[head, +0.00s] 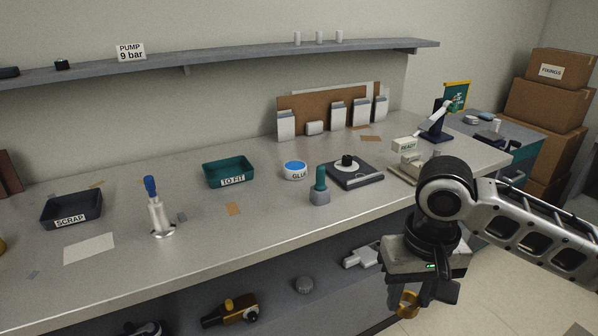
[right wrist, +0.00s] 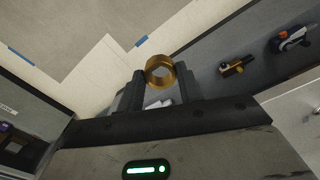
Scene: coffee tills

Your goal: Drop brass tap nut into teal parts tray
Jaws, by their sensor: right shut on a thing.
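The brass tap nut (right wrist: 160,71) is a gold ring held between the fingertips of my right gripper (right wrist: 160,84) in the right wrist view. In the head view the nut (head: 405,302) shows at the tips of my right gripper (head: 420,294), in front of the bench at the lower right, below the benchtop's height in the picture. The teal parts tray (head: 230,172), labelled TO FIT, sits on the benchtop left of centre, well away from the gripper. It looks empty, though its near wall hides part of the floor. My left gripper is not in view.
A dark SCRAP tray (head: 71,209) is at the left. A chrome tool with a blue handle (head: 156,207), a GLUE tub (head: 294,171), a green-topped holder (head: 320,187) and a black scale-like device (head: 354,173) stand on the benchtop. A lower shelf holds a brass-coloured part (head: 230,311).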

